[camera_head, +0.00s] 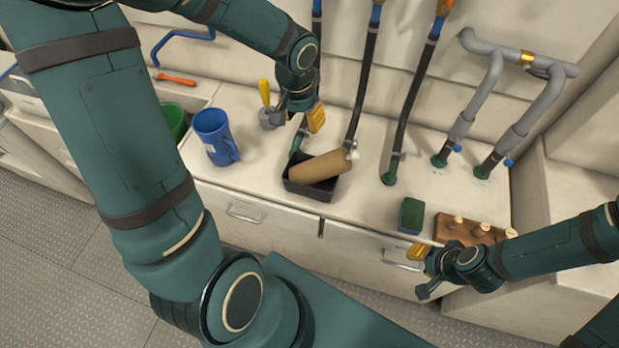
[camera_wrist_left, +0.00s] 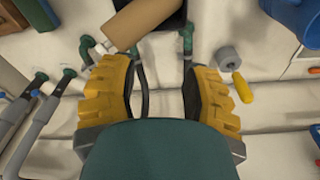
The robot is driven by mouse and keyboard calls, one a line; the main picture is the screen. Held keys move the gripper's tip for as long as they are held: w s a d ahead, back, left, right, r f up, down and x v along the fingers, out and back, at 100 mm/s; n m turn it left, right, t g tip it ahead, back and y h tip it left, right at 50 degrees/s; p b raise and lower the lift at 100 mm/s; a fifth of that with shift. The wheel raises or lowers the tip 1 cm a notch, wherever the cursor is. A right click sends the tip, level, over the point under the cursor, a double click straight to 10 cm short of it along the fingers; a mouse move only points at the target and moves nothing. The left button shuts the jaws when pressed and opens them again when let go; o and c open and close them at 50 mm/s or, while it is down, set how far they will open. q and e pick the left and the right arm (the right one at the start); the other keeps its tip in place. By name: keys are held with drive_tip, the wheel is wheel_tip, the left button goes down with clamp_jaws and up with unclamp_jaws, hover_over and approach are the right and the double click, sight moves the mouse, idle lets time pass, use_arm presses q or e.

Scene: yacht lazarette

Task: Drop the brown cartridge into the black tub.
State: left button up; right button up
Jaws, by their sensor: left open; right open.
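The brown cartridge (camera_head: 320,166) lies tilted across the small black tub (camera_head: 310,188), its left end inside and its white-nozzled right end sticking out over the rim. In the left wrist view the cartridge (camera_wrist_left: 143,22) and part of the dark tub (camera_wrist_left: 174,20) show at the top edge. My left gripper (camera_head: 303,113) is open and empty, behind the tub and apart from the cartridge; its two yellow fingers (camera_wrist_left: 165,90) are spread in the wrist view. My right gripper (camera_head: 424,270) is open and empty at the counter's front edge, far right of the tub.
A blue mug (camera_head: 214,137) and green container (camera_head: 172,121) stand left of the tub. A yellow-handled grey tool (camera_head: 266,98) is near my left gripper. Hoses (camera_head: 362,80) and grey pipes (camera_head: 487,98) rise behind. A green block (camera_head: 411,214) and wooden peg holder (camera_head: 470,231) are right.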

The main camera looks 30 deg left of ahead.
use_arm(q)
wheel_tip(320, 180, up, 8)
drive_tip(key=s, duration=0.1)
drive_tip(key=shift+f, duration=0.15)
idle(0.4)
drive_tip(key=d+f+h+b, duration=0.1)
drive_tip(key=d+f+h, duration=0.1)
drive_tip(key=d+f, duration=0.55)
drive_tip(key=d+f+h, duration=0.2)
drive_tip(key=d+f, duration=0.3)
drive_tip(key=f, duration=0.6)
drive_tip(key=s+d+f+n, duration=0.1)
drive_tip(key=s+d+f, duration=0.1)
drive_tip(key=f, duration=0.4)
drive_tip(key=s+d+f+n, duration=0.1)
drive_tip(key=s+d+f, duration=0.2)
drive_tip(key=s+f, duration=0.2)
drive_tip(key=shift+f+t+b, duration=0.3)
drive_tip(key=shift+f+b, duration=0.1)
drive_tip(key=shift+f, duration=0.15)
drive_tip(key=shift+n, duration=0.3)
